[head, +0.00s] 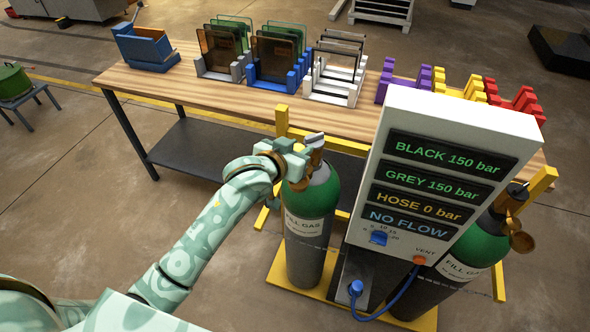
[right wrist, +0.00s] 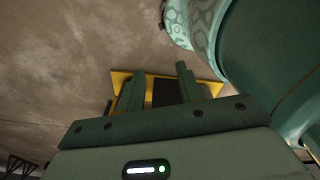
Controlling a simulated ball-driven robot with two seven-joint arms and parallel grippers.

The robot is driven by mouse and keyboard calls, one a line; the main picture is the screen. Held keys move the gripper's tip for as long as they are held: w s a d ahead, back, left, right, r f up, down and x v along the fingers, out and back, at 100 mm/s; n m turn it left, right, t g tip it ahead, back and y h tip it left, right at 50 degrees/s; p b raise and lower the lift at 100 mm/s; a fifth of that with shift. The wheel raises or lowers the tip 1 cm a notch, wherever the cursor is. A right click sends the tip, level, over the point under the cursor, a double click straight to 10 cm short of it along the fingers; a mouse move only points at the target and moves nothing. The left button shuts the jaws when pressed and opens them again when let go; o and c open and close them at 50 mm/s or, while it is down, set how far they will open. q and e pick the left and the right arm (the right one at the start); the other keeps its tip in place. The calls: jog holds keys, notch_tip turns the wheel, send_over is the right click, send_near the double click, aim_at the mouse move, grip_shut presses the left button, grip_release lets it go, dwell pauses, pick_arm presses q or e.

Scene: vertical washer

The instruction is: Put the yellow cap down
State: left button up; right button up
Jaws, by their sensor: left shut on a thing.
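My left gripper (head: 300,158) is at the top of the left green-and-grey gas cylinder (head: 309,215), beside its valve (head: 316,145). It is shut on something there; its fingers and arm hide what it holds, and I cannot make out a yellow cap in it. A brass-coloured round part (head: 521,241) shows at the valve of the right gas cylinder (head: 464,268); I cannot tell whether it is a cap. In the right wrist view my right gripper (right wrist: 158,82) has its two fingers apart with nothing between them, above the floor.
A white display panel (head: 443,180) stands between the cylinders, with a blue hose (head: 391,308) below it. The yellow cylinder stand (head: 283,120) is in front of a wooden bench (head: 180,85). The bench carries coloured racks (head: 268,92) and a blue box (head: 146,50).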

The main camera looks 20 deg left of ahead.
pick_arm(q)
notch_tip(320, 180, down, 8)
jog(key=shift+d+f+b, duration=0.1)
jog(key=shift+f+b, duration=0.1)
jog(key=shift+b, duration=0.85)
jog(key=shift+d, duration=0.1)
jog(key=shift+s, duration=0.1)
jog(key=o, duration=1)
jog(key=shift+f, duration=0.1)
